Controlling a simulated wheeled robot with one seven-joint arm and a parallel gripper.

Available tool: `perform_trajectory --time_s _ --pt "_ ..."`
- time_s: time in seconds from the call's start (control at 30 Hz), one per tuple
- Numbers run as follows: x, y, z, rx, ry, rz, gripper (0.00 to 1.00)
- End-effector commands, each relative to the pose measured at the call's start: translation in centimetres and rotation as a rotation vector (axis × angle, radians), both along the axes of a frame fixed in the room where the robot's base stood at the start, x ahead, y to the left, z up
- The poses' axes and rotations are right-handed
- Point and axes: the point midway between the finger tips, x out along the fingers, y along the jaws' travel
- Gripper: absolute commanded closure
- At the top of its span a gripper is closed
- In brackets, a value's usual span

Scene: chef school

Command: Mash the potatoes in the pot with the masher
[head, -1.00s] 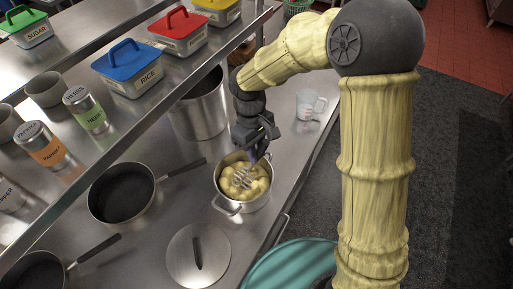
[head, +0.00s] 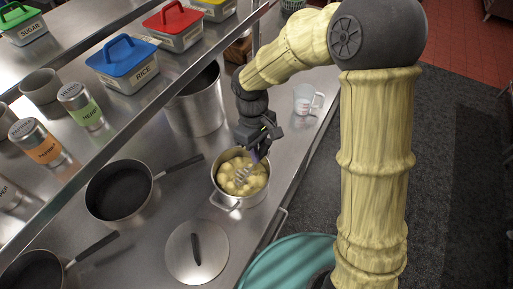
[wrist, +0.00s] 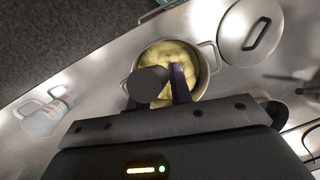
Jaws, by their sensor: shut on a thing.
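The pot (head: 243,200) is a small steel pot with two handles on the steel counter. Pale yellow potatoes (head: 229,181) fill much of it, in rounded lumps. My gripper (head: 258,148) is above the pot and shut on the masher (head: 243,174), whose wire head reaches down among the potatoes. In the wrist view the pot (wrist: 207,75) lies below my gripper (wrist: 160,88). There, a dark round part between the fingers hides the masher's head and part of the potatoes (wrist: 172,50).
A lid (head: 184,256) lies flat in front of the pot. A frying pan (head: 116,190) stands to the left, its handle pointing toward the pot. A tall pot (head: 197,112) stands behind. A measuring cup (head: 304,100) is at the right. A shelf with containers (head: 128,72) overhangs the left.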

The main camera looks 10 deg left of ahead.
Motion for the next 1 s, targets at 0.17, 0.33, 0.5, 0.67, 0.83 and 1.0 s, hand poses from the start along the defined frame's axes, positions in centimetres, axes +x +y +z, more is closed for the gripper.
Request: perform_trajectory --time_s 0.17,0.33,0.5,0.67,0.83,1.0 --pt "0.0 0.0 -0.2 0.000 0.000 0.000 1.00" --pt "0.0 0.0 -1.2 -0.001 0.001 0.000 1.00" --pt "0.0 0.0 -2.2 -0.001 0.001 0.000 1.00" --pt "0.0 0.0 -3.0 0.000 0.000 0.000 1.00" --pt "0.0 0.0 -4.0 0.000 0.000 0.000 1.00" --pt "0.0 0.0 -4.4 0.000 0.000 0.000 1.00"
